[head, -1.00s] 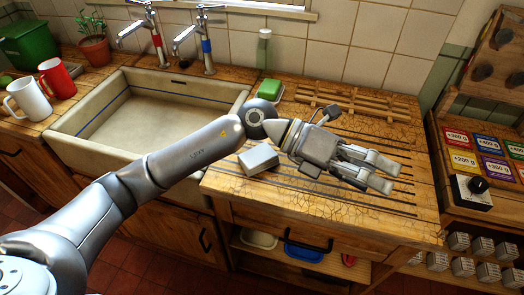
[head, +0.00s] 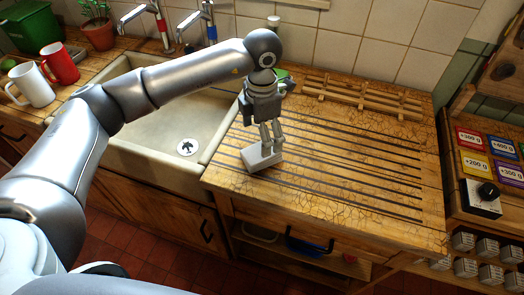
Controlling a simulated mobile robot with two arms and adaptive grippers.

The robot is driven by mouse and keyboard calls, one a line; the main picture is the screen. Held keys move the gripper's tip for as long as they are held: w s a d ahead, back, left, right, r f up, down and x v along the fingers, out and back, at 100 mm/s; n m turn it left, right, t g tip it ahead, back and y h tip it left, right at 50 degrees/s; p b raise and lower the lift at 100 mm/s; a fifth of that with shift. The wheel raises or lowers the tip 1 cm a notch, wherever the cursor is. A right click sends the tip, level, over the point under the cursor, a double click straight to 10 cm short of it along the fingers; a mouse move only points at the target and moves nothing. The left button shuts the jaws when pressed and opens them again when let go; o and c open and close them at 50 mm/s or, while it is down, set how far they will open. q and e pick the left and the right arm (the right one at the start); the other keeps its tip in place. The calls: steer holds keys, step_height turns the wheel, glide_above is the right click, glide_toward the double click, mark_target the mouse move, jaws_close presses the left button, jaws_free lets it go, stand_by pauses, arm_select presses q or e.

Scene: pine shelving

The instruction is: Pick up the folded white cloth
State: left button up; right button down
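The folded white cloth (head: 256,161) is a small pale block on the slatted wooden drainboard (head: 340,190), near its left edge by the sink. My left gripper (head: 270,147) points down at it, and its fingertips reach the cloth's top and right end, covering part of it. I cannot tell whether the fingers are closed on the cloth or only beside it. The cloth appears to be still resting on the board. My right gripper is not in view.
The stone sink (head: 150,165) lies left of the drainboard, with taps (head: 208,25) behind. A wooden rack (head: 362,97) stands along the back. White (head: 30,84) and red (head: 60,63) mugs stand far left. A weight-label panel (head: 490,155) is at right. The drainboard's middle is clear.

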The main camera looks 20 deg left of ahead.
arm_select(q)
steer(key=shift+f, duration=0.7)
steer(key=shift+f+p, duration=0.35)
steer(key=shift+p, duration=0.15)
steer(key=f, duration=0.1)
steer(key=f+p, duration=0.1)
steer(key=f, duration=0.1)
steer(key=shift+s+f, duration=0.25)
steer(key=shift+f, duration=0.45)
steer(key=c, duration=1.2)
steer(key=shift+r, duration=0.1)
